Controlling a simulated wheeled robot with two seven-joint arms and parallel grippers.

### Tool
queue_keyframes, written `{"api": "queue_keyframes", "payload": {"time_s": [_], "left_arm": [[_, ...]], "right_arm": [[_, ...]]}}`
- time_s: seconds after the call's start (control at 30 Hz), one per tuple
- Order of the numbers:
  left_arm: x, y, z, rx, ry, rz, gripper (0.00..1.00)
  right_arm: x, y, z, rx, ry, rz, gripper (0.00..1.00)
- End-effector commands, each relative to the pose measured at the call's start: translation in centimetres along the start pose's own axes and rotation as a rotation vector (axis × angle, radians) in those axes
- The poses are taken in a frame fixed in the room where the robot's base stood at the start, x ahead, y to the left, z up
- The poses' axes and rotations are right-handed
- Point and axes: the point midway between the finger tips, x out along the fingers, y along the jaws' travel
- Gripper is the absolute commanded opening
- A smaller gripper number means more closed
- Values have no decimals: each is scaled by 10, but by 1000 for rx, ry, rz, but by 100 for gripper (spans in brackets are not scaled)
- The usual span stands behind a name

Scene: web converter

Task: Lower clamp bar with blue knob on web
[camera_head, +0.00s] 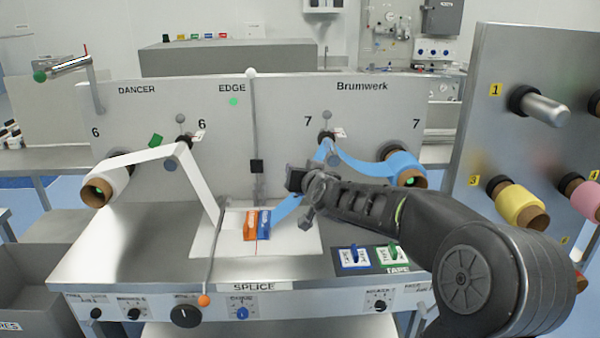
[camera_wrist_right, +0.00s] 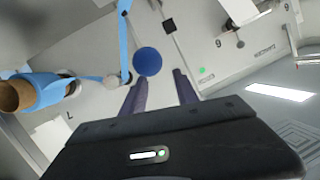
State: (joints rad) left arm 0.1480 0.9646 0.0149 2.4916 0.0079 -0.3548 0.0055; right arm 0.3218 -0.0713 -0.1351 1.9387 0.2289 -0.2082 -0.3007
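A round blue knob (camera_wrist_right: 148,61) shows in the right wrist view just beyond my fingertips, closer to the left finger. Its bar is hidden, and the knob is hidden behind my gripper in the head view. My right gripper (camera_wrist_right: 160,79) is open with nothing between its fingers; I cannot tell whether it touches the knob. In the head view the right gripper (camera_head: 300,190) is above the right part of the splice plate. The blue web (camera_head: 287,209) runs from its roll (camera_head: 402,168) down to the plate. My left gripper is not in view.
A white web (camera_head: 200,185) comes down on the left. Tape pads (camera_head: 392,257) lie to the right.

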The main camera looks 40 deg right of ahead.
Motion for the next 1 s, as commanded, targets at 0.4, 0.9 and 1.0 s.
{"api": "queue_keyframes", "payload": {"time_s": [0.4, 0.9, 1.0], "left_arm": [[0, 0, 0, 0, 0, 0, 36], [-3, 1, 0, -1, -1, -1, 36], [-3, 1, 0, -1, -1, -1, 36]], "right_arm": [[-1, 0, 0, 1, 0, 0, 50], [-64, 1, -2, 1, 3, 1, 50], [-74, 0, -1, 2, 1, 1, 50]]}}
